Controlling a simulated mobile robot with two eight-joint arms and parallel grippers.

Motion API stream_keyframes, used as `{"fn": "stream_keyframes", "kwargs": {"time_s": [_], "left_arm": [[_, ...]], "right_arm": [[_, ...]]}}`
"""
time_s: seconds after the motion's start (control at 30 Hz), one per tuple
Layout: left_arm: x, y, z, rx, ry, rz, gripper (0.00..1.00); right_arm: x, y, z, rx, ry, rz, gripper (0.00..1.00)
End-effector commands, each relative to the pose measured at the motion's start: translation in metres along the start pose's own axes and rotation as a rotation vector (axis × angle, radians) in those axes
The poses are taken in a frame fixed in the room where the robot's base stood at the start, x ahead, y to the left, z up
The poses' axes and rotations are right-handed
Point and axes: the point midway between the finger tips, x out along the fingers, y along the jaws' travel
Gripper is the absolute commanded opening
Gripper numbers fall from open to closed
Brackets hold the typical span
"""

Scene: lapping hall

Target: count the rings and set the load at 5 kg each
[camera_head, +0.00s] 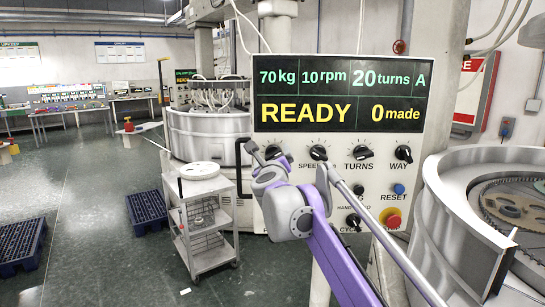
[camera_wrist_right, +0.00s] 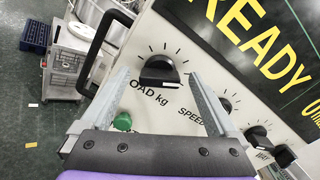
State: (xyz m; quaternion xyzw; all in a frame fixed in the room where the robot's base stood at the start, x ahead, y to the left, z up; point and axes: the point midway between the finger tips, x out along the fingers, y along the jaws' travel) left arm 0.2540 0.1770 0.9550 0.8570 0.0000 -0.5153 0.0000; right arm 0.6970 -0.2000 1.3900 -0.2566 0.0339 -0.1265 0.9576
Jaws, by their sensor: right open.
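The control panel's display (camera_head: 340,95) reads 70 kg, 10 rpm, 20 turns, A, READY and 0 made. The black LOAD kg knob (camera_wrist_right: 160,71) sits on the white panel below it. My right gripper (camera_head: 264,154) is at that knob in the head view, partly covering it and its label. In the wrist view my right gripper (camera_wrist_right: 158,76) is open, with a finger on either side of the knob; contact cannot be told. At the right, a round machine holds a toothed ring-like part (camera_head: 508,205); its contents are cut off by the frame. My left gripper is out of view.
SPEED (camera_head: 318,152), TURNS (camera_head: 360,153) and WAY (camera_head: 402,155) knobs sit beside. Below are the blue RESET button (camera_head: 399,189) and a red stop button (camera_head: 392,220). A black handle (camera_head: 239,166) sticks out left of the panel. A white trolley (camera_head: 200,187) stands left.

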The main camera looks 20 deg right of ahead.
Motion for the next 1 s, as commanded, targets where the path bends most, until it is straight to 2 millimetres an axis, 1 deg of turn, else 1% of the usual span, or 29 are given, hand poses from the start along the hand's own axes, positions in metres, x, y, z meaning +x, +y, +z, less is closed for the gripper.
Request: {"fn": "stream_keyframes", "kwargs": {"time_s": [0.1,0.13,0.27,0.3,0.37,0.4,0.47,0.5,0.6,0.83,1.0], "left_arm": [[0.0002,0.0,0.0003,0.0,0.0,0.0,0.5],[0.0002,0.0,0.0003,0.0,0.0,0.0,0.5],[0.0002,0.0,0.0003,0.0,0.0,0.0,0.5],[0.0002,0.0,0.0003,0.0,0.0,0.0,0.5],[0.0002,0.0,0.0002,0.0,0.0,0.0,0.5],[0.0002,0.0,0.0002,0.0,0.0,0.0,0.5],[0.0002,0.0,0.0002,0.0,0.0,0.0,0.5],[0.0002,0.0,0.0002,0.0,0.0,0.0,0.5],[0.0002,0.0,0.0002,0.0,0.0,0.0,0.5],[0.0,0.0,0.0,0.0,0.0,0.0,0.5],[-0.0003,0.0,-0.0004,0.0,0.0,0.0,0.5]], "right_arm": [[-0.0002,0.0001,-0.0003,0.0,0.0,0.0,0.95],[-0.0002,0.0001,-0.0003,0.0,0.0,0.0,0.91],[-0.0003,0.0001,-0.0002,0.0,0.0,0.0,0.68],[-0.0004,0.0001,-0.0002,0.0,0.0,0.0,0.61],[-0.0004,0.0001,-0.0002,0.0,0.0,0.0,0.5],[-0.0004,0.0001,-0.0002,0.0,0.0,0.0,0.43],[-0.0004,0.0001,-0.0002,0.0,0.0,0.0,0.32],[-0.0004,0.0001,-0.0002,0.0,0.0,0.0,0.25],[-0.0005,0.0001,-0.0001,0.0,0.0,0.0,0.09],[-0.0005,0.0002,0.0,-0.02,0.0,0.0,0.09],[-0.0005,0.0005,0.0,-0.088,0.0,0.0,0.09]]}}
